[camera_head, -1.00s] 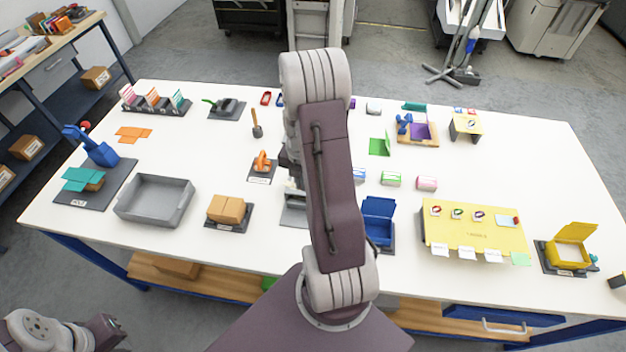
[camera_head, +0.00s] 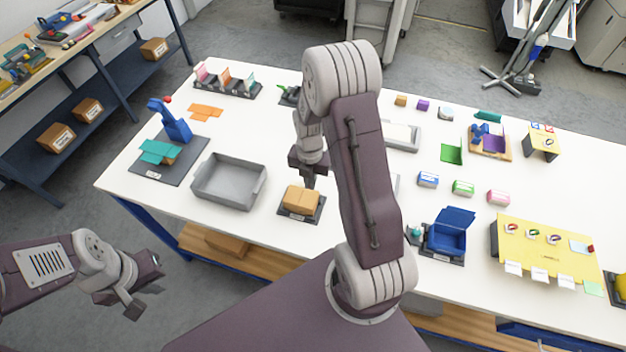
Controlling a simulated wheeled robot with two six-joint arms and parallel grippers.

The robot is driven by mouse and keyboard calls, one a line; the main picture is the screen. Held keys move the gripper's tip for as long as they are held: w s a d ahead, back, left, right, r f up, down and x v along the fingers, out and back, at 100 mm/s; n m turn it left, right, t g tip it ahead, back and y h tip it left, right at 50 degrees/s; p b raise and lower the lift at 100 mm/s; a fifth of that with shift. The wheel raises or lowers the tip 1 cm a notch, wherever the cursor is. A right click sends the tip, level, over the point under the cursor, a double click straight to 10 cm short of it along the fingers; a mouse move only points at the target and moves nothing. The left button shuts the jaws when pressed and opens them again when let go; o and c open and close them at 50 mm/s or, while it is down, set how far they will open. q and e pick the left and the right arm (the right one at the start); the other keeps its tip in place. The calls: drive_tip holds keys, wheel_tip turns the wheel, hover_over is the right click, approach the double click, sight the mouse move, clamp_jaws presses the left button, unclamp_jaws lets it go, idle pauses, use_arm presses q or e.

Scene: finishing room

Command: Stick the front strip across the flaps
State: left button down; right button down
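A small tan carton (camera_head: 301,198) sits on a dark labelled stand (camera_head: 313,215) near the front edge of the table, its top flaps lying closed. My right gripper (camera_head: 309,183) points down at the back edge of the carton. Its fingertips look close above or at the carton; I cannot tell whether they touch or whether they are open. No strip can be made out on the carton or in the gripper. My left gripper (camera_head: 130,308) hangs low in front of the table at the left, away from everything, its finger opening unclear.
A grey tray (camera_head: 229,204) stands left of the carton. A blue press-like tool with teal sheets (camera_head: 160,152) is farther left. A blue open box (camera_head: 447,234) and a yellow board (camera_head: 545,250) are at the right. My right arm hides part of the table's middle.

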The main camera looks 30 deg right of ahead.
sight(311, 200)
drive_tip(key=shift+w+f+b, duration=0.1)
drive_tip(key=shift+f+b, duration=0.2)
drive_tip(key=shift+f, duration=0.2)
drive_tip(key=f+b, duration=0.1)
drive_tip(key=f, duration=0.1)
drive_tip(key=f+b, duration=0.1)
drive_tip(key=b, duration=0.1)
drive_tip(key=shift+s+d+f, duration=0.1)
drive_tip(key=shift+s+f, duration=0.1)
drive_tip(key=shift+f, duration=0.2)
drive_tip(key=shift+f+b, duration=0.35)
drive_tip(key=shift+b, duration=0.05)
drive_tip(key=shift+w+f, duration=0.15)
drive_tip(key=shift+f, duration=0.05)
drive_tip(key=shift+f, duration=0.45)
idle(0.5)
idle(1.0)
